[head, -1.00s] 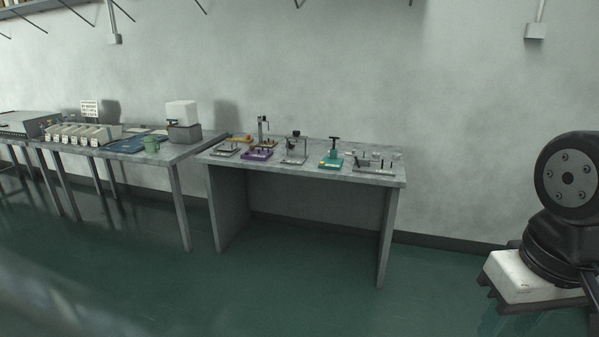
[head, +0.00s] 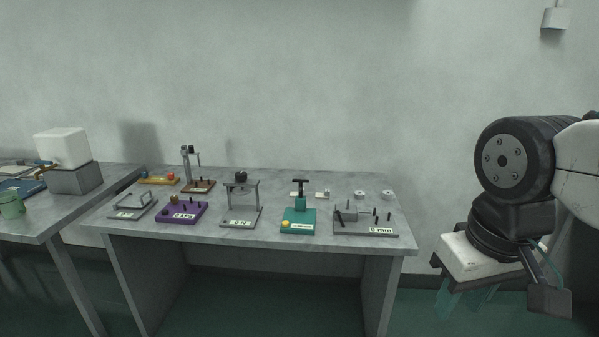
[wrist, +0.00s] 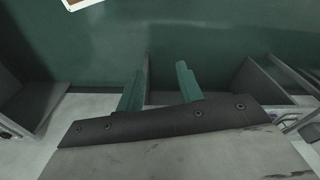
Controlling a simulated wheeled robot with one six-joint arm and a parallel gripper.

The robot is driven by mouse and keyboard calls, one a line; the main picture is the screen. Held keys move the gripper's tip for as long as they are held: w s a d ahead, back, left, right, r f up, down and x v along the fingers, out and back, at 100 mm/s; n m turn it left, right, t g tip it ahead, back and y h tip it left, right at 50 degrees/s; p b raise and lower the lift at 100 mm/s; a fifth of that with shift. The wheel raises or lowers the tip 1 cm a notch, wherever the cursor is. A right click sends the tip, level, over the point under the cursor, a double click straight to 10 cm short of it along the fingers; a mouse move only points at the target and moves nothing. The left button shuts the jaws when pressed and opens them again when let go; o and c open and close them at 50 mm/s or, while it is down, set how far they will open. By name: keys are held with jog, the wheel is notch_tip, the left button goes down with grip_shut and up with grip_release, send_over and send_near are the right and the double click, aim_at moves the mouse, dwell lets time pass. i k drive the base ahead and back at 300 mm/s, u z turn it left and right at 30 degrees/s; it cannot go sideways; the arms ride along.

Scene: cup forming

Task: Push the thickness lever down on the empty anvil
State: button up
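A grey fixture (head: 362,229) with a "0 mm" label sits at the right front of the bench in the head view. It has a small raised block with a thin upright part at its left and short black posts at its right. Which part is the thickness lever or the anvil is too small to tell. No workpiece can be made out on it. My gripper (head: 467,300) hangs right of the bench, well apart from the fixture. Its two teal fingers are spread with nothing between them in the wrist view (wrist: 162,63).
Left of the fixture stand a teal press (head: 298,220), a grey frame with a black knob (head: 241,203), a purple plate (head: 182,212) and a grey plate (head: 133,207). Small discs (head: 387,194) lie behind. A second table (head: 40,226) adjoins at left. Floor in front is clear.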

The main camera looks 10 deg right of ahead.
aim_at(301, 182)
jog(key=z, duration=0.1)
jog(key=i, duration=1.5)
jog(key=z, duration=0.05)
